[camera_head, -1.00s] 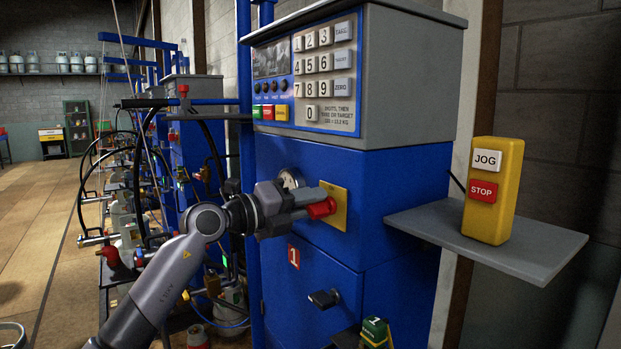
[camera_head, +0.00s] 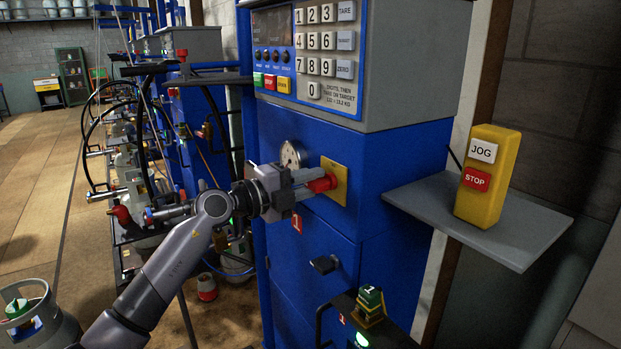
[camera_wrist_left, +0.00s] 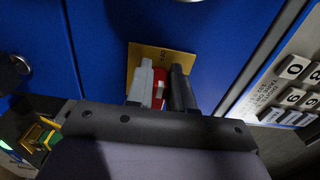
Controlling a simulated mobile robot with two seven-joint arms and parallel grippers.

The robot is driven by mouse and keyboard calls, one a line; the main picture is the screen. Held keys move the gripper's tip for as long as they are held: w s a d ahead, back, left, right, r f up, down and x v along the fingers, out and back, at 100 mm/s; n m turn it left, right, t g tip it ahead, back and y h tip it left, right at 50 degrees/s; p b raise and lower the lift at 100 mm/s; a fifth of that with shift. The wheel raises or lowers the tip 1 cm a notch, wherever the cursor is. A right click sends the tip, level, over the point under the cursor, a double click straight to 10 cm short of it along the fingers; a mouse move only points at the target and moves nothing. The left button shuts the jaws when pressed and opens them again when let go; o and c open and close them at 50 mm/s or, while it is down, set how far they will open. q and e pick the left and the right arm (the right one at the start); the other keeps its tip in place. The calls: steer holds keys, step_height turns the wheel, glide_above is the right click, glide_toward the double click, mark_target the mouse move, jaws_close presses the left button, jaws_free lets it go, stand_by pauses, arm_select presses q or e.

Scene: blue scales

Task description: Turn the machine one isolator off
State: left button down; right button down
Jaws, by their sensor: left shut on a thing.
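The isolator is a red handle (camera_head: 325,183) on a yellow plate (camera_head: 341,180), on the front of the blue machine one cabinet (camera_head: 300,240). My left gripper (camera_head: 312,184) reaches in from the left and is shut on the red handle. In the left wrist view the two fingers (camera_wrist_left: 161,82) stand on either side of the handle (camera_wrist_left: 158,90), in front of the yellow plate (camera_wrist_left: 146,54). The fingers cover much of the handle, so its exact angle is hard to read. My right gripper is not in view.
A keypad panel (camera_head: 322,55) is above the cabinet. A yellow JOG/STOP box (camera_head: 487,178) stands on a grey shelf (camera_head: 440,205) at right. A black cabinet latch (camera_head: 324,264) juts out below. A gas cylinder (camera_head: 35,315) stands at lower left.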

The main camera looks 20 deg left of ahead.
arm_select(q)
steer(key=shift+f, duration=0.1)
steer(key=c, duration=1.1)
jaws_free()
steer(key=shift+s, duration=0.1)
steer(key=b+v, duration=0.1)
steer(key=v, duration=0.6)
